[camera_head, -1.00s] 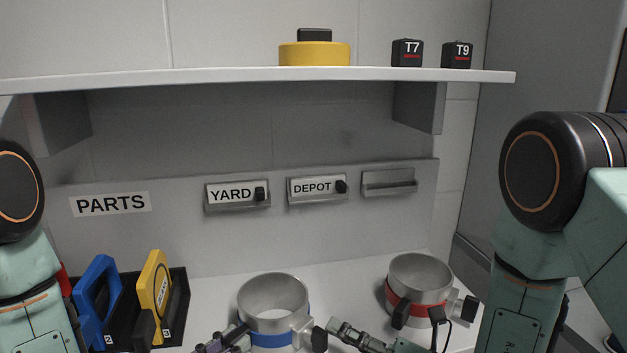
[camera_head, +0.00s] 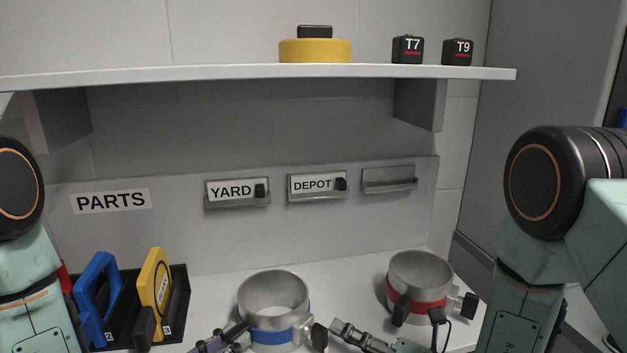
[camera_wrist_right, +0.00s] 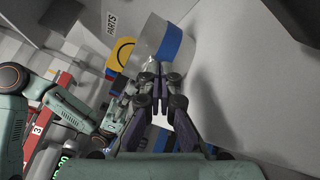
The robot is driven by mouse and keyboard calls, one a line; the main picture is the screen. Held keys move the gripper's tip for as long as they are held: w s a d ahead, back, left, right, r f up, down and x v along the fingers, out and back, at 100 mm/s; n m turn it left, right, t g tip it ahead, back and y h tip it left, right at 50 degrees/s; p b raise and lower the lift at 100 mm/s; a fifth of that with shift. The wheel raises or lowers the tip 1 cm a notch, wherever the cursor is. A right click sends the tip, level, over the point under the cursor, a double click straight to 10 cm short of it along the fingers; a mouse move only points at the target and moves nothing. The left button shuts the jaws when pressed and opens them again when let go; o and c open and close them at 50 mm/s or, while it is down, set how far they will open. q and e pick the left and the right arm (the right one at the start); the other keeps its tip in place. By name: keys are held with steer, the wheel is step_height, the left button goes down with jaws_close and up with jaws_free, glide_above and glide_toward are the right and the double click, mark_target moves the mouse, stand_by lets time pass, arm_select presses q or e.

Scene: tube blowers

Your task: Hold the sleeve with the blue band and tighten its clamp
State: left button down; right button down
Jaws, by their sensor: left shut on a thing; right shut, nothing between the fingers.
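The sleeve with the blue band (camera_head: 268,336) is a grey metal ring standing on the white bench at the lower middle of the head view. Its clamp has a dark knob (camera_head: 319,338) on the right side. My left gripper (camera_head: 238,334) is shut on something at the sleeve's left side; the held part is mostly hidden. My right gripper (camera_head: 336,325) is shut and empty just right of the knob. In the right wrist view its closed fingers (camera_wrist_right: 159,70) point at the sleeve's blue band (camera_wrist_right: 170,45); contact with the clamp is unclear there.
A red-banded sleeve (camera_head: 418,304) with dark knobs stands to the right. A black tray (camera_head: 180,300) holds a blue and a yellow piece at left. A shelf (camera_head: 250,77) above bears a yellow object and two dark blocks. Open bench lies behind the sleeves.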

steer(key=shift+w+d+f, duration=0.1)
steer(key=shift+f, duration=0.3)
stand_by(0.4)
steer(key=shift+w+d, duration=0.3)
steer(key=v, duration=0.5)
steer(key=shift+s+d, duration=0.3)
steer(key=shift+w+a+r, duration=0.4)
steer(key=shift+a+r, duration=0.15)
steer(key=shift+a, duration=0.4)
steer(key=shift+w+a+r, duration=0.4)
steer(key=shift+a+r, duration=0.1)
steer(key=shift+a, duration=0.45)
steer(key=shift+w+a+r, duration=0.4)
steer(key=shift+a+r, duration=0.15)
steer(key=shift+a, duration=0.4)
